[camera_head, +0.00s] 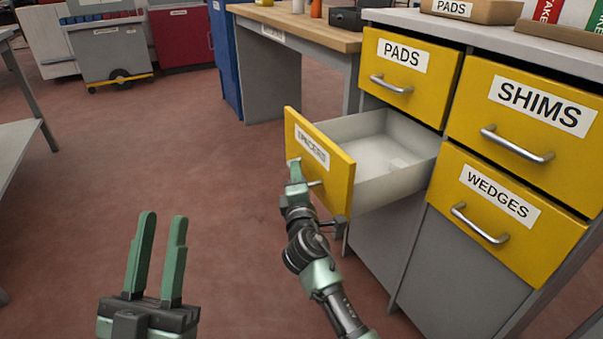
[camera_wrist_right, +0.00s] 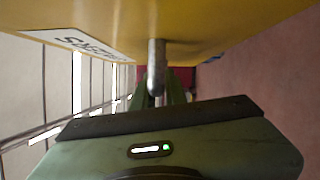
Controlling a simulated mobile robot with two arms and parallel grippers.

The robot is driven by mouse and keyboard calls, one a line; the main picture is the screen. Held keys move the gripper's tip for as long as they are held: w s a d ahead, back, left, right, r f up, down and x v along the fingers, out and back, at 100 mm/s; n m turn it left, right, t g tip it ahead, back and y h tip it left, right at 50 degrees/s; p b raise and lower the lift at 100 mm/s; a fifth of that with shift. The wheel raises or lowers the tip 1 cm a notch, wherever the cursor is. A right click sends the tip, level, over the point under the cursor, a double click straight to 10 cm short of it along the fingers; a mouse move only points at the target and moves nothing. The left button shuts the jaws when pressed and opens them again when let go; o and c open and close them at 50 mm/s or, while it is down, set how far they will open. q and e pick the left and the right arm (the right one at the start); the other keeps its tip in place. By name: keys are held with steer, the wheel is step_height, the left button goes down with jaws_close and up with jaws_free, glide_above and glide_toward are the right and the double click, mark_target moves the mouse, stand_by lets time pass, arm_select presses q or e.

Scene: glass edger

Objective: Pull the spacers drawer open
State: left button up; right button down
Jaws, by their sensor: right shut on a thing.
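The spacers drawer (camera_head: 322,158) has a yellow front with a white label, partly hard to read. It stands pulled well out of the cabinet, and its grey inside shows, with a small pale item at the back. My right gripper (camera_head: 297,172) is at the drawer front, shut on its metal handle. In the right wrist view the handle (camera_wrist_right: 156,68) runs down between the green fingers, close under the yellow front (camera_wrist_right: 210,30). My left gripper (camera_head: 157,258) is open and empty at the lower left, above the floor, away from the drawer.
The closed pads drawer (camera_head: 400,85) is above, and the closed shims drawer (camera_head: 525,120) and wedges drawer (camera_head: 500,215) are to the right. A wooden-topped workbench (camera_head: 300,22) stands behind. The red-brown floor (camera_head: 190,170) left of the drawer is clear.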

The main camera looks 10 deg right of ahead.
steer(key=shift+f, duration=0.1)
arm_select(q)
steer(key=shift+h, duration=0.3)
arm_select(e)
steer(key=c, duration=1.5)
jaws_free()
steer(key=shift+d, duration=0.1)
steer(key=shift+o, duration=0.2)
steer(key=shift+s, duration=0.1)
